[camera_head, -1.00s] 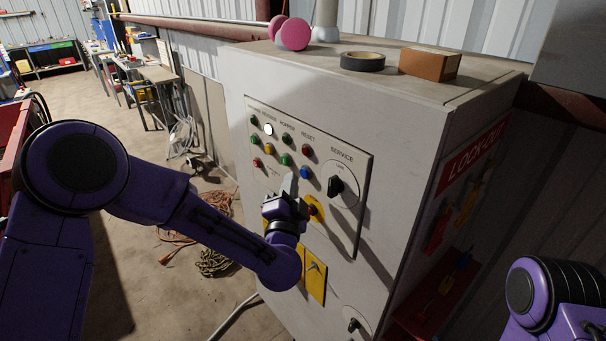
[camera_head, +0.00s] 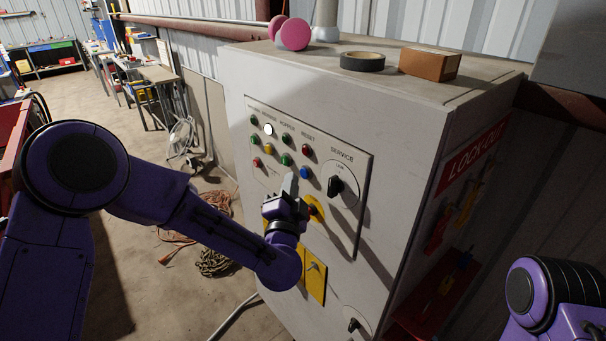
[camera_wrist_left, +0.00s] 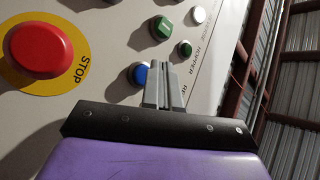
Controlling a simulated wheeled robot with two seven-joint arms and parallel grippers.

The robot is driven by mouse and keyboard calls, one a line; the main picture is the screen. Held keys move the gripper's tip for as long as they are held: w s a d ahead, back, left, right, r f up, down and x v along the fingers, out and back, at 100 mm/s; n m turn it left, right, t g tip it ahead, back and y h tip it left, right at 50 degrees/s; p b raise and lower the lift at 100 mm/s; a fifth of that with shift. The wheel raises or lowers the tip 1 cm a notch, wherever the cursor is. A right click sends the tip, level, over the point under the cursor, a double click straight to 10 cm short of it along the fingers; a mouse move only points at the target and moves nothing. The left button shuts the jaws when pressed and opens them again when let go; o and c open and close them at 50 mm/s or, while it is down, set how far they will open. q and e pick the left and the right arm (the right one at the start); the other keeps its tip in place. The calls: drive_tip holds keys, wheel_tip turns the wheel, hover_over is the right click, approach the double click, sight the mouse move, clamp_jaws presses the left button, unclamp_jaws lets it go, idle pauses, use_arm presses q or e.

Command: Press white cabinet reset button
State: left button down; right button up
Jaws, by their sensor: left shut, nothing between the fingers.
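The white cabinet (camera_head: 400,140) carries a panel with rows of coloured buttons. A red button (camera_head: 306,151) and a blue button (camera_head: 306,173) sit below the RESET label (camera_head: 308,135). My left gripper (camera_head: 290,180) is shut and empty, in front of the panel just left of the blue button in the head view. In the left wrist view, my shut fingers (camera_wrist_left: 165,82) appear close beside the blue button (camera_wrist_left: 138,74) and partly cover the RESET label. I cannot tell whether they touch the panel. The red button is not visible there. My right gripper is out of view.
A red STOP button (camera_wrist_left: 38,52) on a yellow ring is near my left gripper. A white button (camera_head: 268,129) and a SERVICE knob (camera_head: 335,186) are on the panel. Black tape (camera_head: 362,61) and a brown box (camera_head: 430,64) lie on the cabinet top.

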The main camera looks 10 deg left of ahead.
use_arm(q)
drive_tip(key=shift+w+d, duration=0.25)
drive_tip(key=shift+w, duration=0.05)
drive_tip(key=shift+w+d, duration=0.25)
drive_tip(key=shift+w, duration=0.1)
idle(0.8)
drive_tip(key=shift+s, duration=0.1)
drive_tip(key=shift+s+a, duration=0.45)
drive_tip(key=shift+s, duration=0.15)
drive_tip(key=s+a, duration=0.1)
drive_tip(key=s, duration=0.1)
drive_tip(key=s+a, duration=0.2)
drive_tip(key=shift+a, duration=0.1)
idle(0.4)
idle(0.4)
